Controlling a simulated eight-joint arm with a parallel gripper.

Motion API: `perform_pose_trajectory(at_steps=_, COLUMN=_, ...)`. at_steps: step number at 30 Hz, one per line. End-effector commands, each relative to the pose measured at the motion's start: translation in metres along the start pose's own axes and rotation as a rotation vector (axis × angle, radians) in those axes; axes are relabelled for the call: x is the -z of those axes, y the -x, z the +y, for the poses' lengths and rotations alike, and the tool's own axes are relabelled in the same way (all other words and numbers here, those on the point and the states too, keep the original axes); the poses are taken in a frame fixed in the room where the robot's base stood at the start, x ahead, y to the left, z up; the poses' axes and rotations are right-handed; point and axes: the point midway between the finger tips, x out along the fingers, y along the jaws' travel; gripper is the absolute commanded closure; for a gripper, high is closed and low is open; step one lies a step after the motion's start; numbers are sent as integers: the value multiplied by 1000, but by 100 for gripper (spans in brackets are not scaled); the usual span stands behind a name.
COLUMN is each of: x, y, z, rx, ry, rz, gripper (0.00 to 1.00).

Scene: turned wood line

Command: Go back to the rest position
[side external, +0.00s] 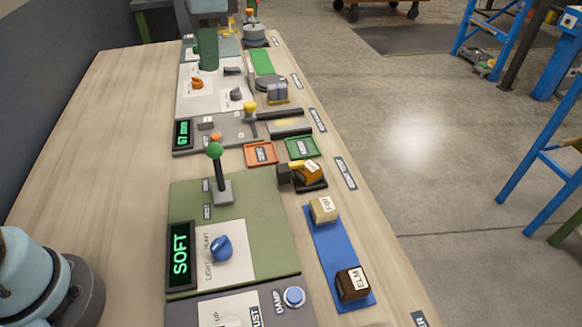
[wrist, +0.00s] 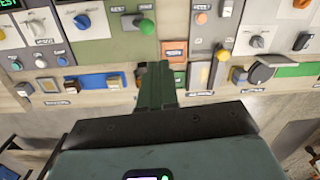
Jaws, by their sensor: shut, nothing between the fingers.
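My gripper (wrist: 155,68) shows in the wrist view as two dark green fingers close together, shut with nothing between them. The fingers point at the bench, just left of the orange tray (wrist: 175,50), and hide part of the bench there. I cannot tell how high above the bench the fingertips are.
A green-knobbed lever (side external: 216,165) stands upright on the green panel beside a display reading SOFT (side external: 180,255). A blue mat (side external: 331,245) bears a pale FIR block (side external: 323,209) and a dark ELM block (side external: 353,283). A yellow-knobbed lever (side external: 250,107) stands farther back.

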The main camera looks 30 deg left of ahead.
Motion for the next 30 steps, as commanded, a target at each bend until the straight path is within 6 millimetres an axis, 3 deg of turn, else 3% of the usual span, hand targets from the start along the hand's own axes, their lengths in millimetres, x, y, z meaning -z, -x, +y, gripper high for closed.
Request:
perform_pose_trajectory(at_steps=5, x=-2, y=-1, z=0, rx=3, ry=11, rz=10, gripper=100)
perform_pose_trajectory(at_steps=11, x=-22, y=-15, z=1, rx=35, ry=122, rz=114, gripper=100)
perform_pose_trajectory(at_steps=24, x=-85, y=-86, z=13, rx=114, ry=511, rz=492, gripper=100)
perform_pose_trajectory(at_steps=30, x=-100, y=-112, z=18, rx=126, ry=621, rz=607, gripper=100)
